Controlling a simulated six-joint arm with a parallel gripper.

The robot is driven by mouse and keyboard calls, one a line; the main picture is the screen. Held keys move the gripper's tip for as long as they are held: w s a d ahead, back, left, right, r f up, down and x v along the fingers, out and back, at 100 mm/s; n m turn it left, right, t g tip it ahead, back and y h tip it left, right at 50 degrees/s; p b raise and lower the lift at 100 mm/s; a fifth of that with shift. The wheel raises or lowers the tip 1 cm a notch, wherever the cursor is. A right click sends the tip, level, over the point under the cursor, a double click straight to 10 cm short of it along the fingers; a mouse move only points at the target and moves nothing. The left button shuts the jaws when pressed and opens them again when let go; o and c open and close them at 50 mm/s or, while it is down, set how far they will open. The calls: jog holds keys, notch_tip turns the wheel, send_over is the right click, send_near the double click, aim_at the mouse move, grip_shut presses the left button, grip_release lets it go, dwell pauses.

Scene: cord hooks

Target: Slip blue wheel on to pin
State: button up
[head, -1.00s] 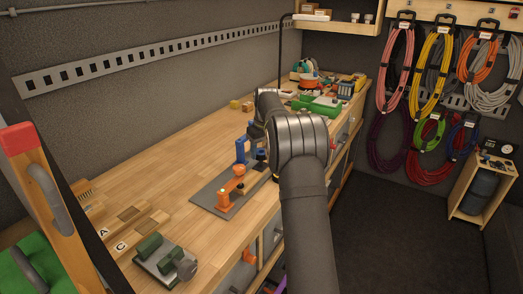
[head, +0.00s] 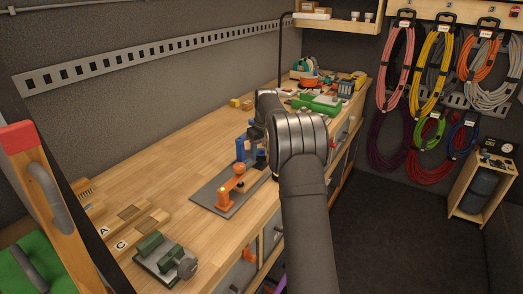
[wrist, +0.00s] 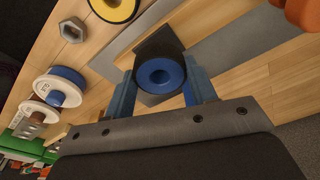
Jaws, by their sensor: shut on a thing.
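In the wrist view, my gripper (wrist: 161,90) is shut on the blue wheel (wrist: 160,72), a dark round tyre with a blue hub and a hole in its middle. The two blue fingers sit at either side of it, and its hub faces the camera. In the head view, my wrist is above the far end of a grey plate (head: 207,196), and my arm hides most of the gripper and the wheel. The plate carries orange uprights (head: 225,201) and blue uprights (head: 240,150). I cannot tell which part is the pin.
In the wrist view, a yellow-and-black ring (wrist: 113,6), a hex nut (wrist: 73,30) and white spools (wrist: 62,84) lie nearby. In the head view, a green-and-grey fixture (head: 160,256) and wooden blocks stand at the near left. The middle of the bench (head: 150,170) is clear.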

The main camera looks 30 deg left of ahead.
jog(key=shift+f, duration=1.55)
dwell(0.5)
jog(key=o, duration=1.4)
jog(key=shift+r, duration=3.5)
jog(key=shift+f, duration=3.5)
